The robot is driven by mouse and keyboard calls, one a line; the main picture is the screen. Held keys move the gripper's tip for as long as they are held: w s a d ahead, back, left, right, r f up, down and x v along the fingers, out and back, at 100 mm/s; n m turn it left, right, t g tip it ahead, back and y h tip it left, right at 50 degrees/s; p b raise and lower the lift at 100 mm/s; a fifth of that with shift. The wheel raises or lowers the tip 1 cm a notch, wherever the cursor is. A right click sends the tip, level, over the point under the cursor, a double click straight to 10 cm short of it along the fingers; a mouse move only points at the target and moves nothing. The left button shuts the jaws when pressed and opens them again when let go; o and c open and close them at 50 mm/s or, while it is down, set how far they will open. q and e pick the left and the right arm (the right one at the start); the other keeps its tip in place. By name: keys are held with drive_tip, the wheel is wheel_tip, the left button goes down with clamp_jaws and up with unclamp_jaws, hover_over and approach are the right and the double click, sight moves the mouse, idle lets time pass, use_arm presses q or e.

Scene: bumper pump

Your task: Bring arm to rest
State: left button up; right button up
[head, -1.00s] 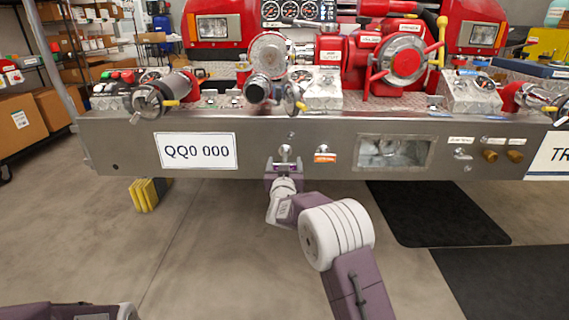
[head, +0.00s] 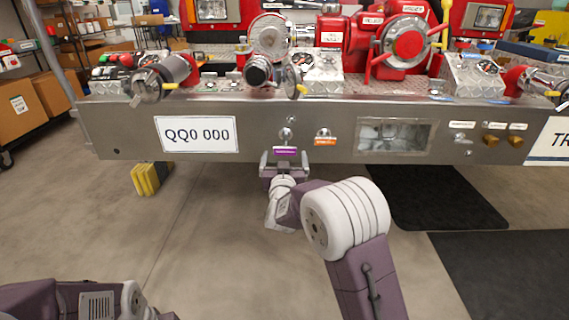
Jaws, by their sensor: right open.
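My right gripper (head: 285,160) is open in the head view, in front of the lower edge of the steel bumper (head: 270,132). Its two fingers point at the bumper, just below a small round metal knob (head: 286,134). A purple label (head: 285,151) shows between the fingers, and I see nothing held there. I cannot tell whether a fingertip touches the bumper. My left arm shows only in part at the bottom left, and its gripper is out of the frame.
Pump valves and a red pump (head: 406,42) stand on top of the bumper. Yellow blocks (head: 146,178) and black mats (head: 437,197) are on the floor. The floor in front is otherwise clear.

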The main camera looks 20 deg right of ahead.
use_arm(q)
wheel_tip(320, 180, down, 2)
drive_tip(key=shift+b, duration=0.4)
use_arm(e)
drive_tip(key=shift+v, duration=1.1)
use_arm(q)
drive_tip(key=shift+r, duration=0.1)
